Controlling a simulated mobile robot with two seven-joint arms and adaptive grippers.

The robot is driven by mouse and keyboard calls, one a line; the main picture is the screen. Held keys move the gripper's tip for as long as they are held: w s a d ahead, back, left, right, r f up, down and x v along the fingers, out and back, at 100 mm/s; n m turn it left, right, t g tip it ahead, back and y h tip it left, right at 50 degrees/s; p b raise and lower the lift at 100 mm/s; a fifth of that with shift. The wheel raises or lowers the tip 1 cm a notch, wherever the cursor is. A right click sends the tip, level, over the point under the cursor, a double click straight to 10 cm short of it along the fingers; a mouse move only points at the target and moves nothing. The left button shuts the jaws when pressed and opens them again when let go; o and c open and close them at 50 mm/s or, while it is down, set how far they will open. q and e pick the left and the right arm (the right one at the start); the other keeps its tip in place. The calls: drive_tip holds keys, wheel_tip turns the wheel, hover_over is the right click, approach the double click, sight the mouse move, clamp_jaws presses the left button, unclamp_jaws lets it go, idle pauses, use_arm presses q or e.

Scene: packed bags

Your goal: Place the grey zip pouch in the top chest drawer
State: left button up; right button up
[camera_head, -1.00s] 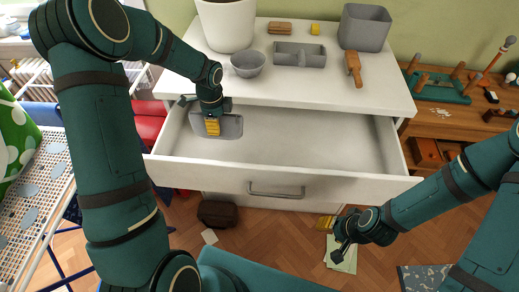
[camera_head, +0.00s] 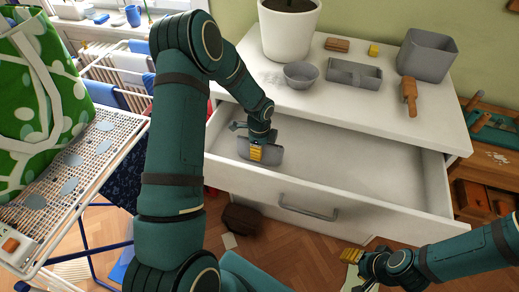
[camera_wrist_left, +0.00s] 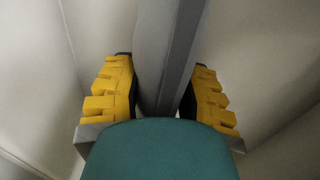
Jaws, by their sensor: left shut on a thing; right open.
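The grey zip pouch (camera_head: 272,154) is inside the left end of the open top chest drawer (camera_head: 275,190). My left gripper (camera_head: 256,153) reaches down into the drawer and is shut on the pouch. In the left wrist view the pouch (camera_wrist_left: 165,55) stands on edge between the two yellow finger pads (camera_wrist_left: 160,100), with pale drawer walls around it. I cannot tell whether its lower edge touches the drawer floor.
On the chest top (camera_head: 310,103) stand a white plant pot (camera_head: 288,35), a grey bowl (camera_head: 301,75), a divided tray (camera_head: 353,74), a grey bin (camera_head: 427,54) and a wooden brush (camera_head: 409,95). The drawer's middle and right are empty. A green dotted bag (camera_head: 45,95) stands at the left.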

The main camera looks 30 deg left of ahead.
use_arm(q)
drive_tip(key=o, duration=1.1)
drive_tip(key=shift+f, duration=0.1)
drive_tip(key=shift+r, duration=0.3)
wheel_tip(320, 180, up, 12)
drive_tip(key=shift+f+p, duration=0.15)
drive_tip(key=shift+p, duration=0.8)
